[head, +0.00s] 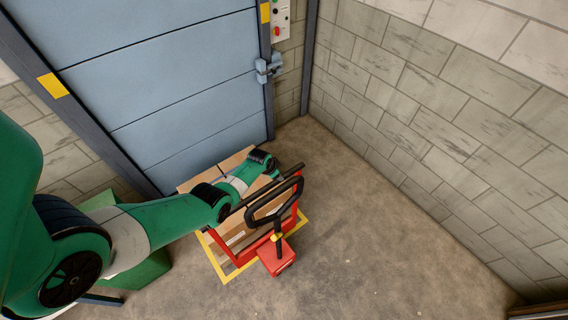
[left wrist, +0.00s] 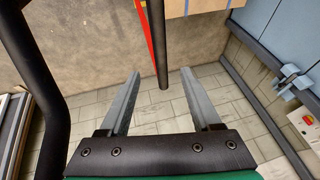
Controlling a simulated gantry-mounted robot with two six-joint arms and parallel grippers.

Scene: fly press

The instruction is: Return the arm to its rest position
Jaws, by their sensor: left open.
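My left arm (head: 150,225), green with pale and black bands, comes in from the left in the head view and reaches over a red cart. Its far end is above the cardboard boxes, behind the black handle. My left gripper (left wrist: 160,79) is open in the left wrist view, with two grey fingers spread apart. The end of a black bar (left wrist: 160,45) shows in the gap between the fingertips; I cannot tell how far beyond them it is. No object is gripped. In the head view the fingers are too small to make out. My right gripper is not in view.
The red cart (head: 276,258) has a black loop handle (head: 274,202) and carries cardboard boxes (head: 238,226) on a yellow-marked floor area. A blue-grey door (head: 165,80) stands behind, with a control box (head: 281,22). A block wall (head: 440,120) closes the right. Floor between is clear.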

